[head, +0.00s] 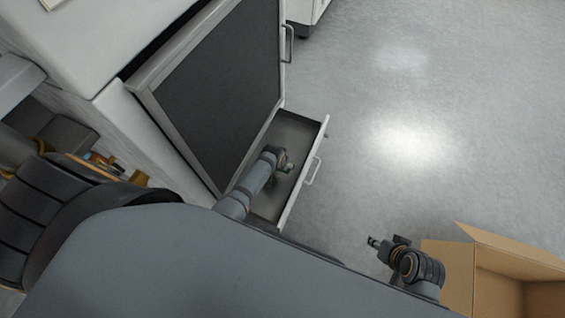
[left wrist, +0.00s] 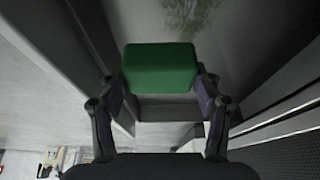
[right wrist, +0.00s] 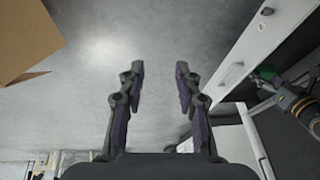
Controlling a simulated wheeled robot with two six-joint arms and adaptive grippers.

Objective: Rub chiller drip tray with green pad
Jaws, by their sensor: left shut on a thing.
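The chiller drip tray (head: 297,133) is a pulled-out, drawer-like metal tray with a handle, low on the front of a cabinet with a dark door. The green pad (left wrist: 160,69) is a block between the fingers of my left gripper (left wrist: 160,92), which is shut on it. In the head view my left gripper (head: 287,165) is down inside the tray. A green smear (left wrist: 190,14) shows on the tray floor ahead of the pad. Whether the pad touches the floor I cannot tell. My right gripper (right wrist: 160,80) is open and empty, above the floor right of the tray.
An open cardboard box (head: 500,275) stands on the floor at the lower right, close to my right arm. The dark-panelled door (head: 215,85) rises just behind the tray. The grey floor (head: 420,80) to the right is clear.

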